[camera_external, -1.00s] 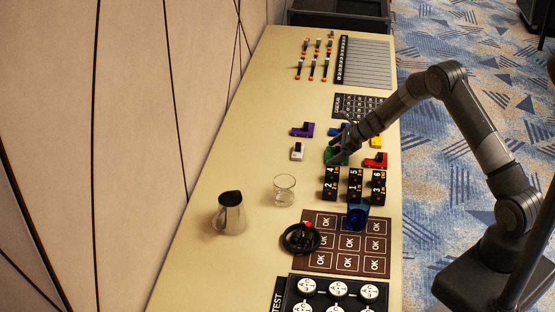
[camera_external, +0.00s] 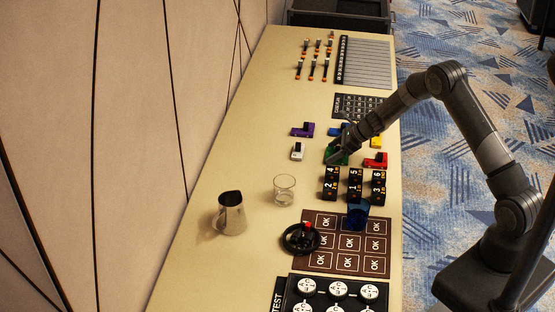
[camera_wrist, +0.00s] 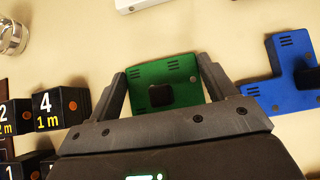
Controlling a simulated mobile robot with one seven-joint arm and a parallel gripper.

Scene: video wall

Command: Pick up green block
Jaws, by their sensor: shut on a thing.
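The green block (camera_wrist: 166,74) lies between the two fingers of my gripper (camera_wrist: 163,86) in the wrist view. It is a flat green plate with a dark raised part in its middle. My gripper is shut on it, one finger at each side. In the external view my gripper (camera_external: 340,154) reaches down over the green block (camera_external: 332,157), which it partly hides. I cannot tell whether the block touches the table.
A blue block (camera_wrist: 286,80) is close on the right. Black numbered cubes (camera_wrist: 57,107) stand at the left. In the external view, purple (camera_external: 302,130), white (camera_external: 297,152), yellow (camera_external: 377,142) and red (camera_external: 376,160) blocks surround it. A glass (camera_external: 284,190) and a metal jug (camera_external: 231,213) stand nearer.

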